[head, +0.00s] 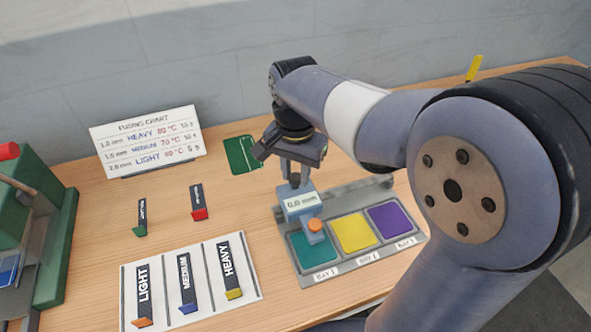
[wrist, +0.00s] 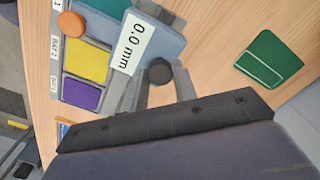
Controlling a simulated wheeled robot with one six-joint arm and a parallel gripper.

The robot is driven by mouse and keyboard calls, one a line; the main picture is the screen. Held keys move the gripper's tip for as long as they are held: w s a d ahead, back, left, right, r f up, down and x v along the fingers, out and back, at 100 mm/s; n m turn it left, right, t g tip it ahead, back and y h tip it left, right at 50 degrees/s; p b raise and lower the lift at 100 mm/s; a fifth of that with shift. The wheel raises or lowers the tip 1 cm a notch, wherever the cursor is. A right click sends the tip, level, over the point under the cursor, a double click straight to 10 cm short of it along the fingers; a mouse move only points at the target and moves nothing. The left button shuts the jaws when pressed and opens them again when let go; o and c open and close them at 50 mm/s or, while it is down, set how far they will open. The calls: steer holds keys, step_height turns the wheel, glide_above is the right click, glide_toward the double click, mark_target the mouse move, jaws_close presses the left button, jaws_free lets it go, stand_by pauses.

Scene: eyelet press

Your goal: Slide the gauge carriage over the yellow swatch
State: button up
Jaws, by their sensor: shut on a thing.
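The gauge carriage (head: 298,207) is a blue-grey block with a white "0.0 mm" display and an orange button. It sits on a grey rail behind three swatches, its front part over the right side of the teal swatch (head: 312,252). The yellow swatch (head: 354,232) lies just right of it, mostly uncovered. My gripper (head: 294,176) is shut on the carriage's dark round knob (wrist: 159,71), which shows between the fingers in the wrist view. The carriage (wrist: 170,42) and yellow swatch (wrist: 87,62) also show there. The purple swatch (head: 390,218) is farthest right.
A card with LIGHT, MEDIUM and HEAVY strips (head: 190,268) lies left of the gauge. Two loose tagged strips lie behind it. A fusing chart (head: 148,141) stands at the back; a green press (head: 50,235) stands far left. A green pad (head: 243,155) lies behind the rail.

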jaws_close()
steer(key=w+d+p, duration=0.1)
steer(key=w+d, duration=0.1)
steer(key=d, duration=0.7)
steer(key=shift+w, duration=0.35)
steer(key=o, duration=0.7)
jaws_free()
step_height(320, 180, up, 11)
steer(key=shift+p, duration=0.3)
steer(key=shift+f, duration=0.2)
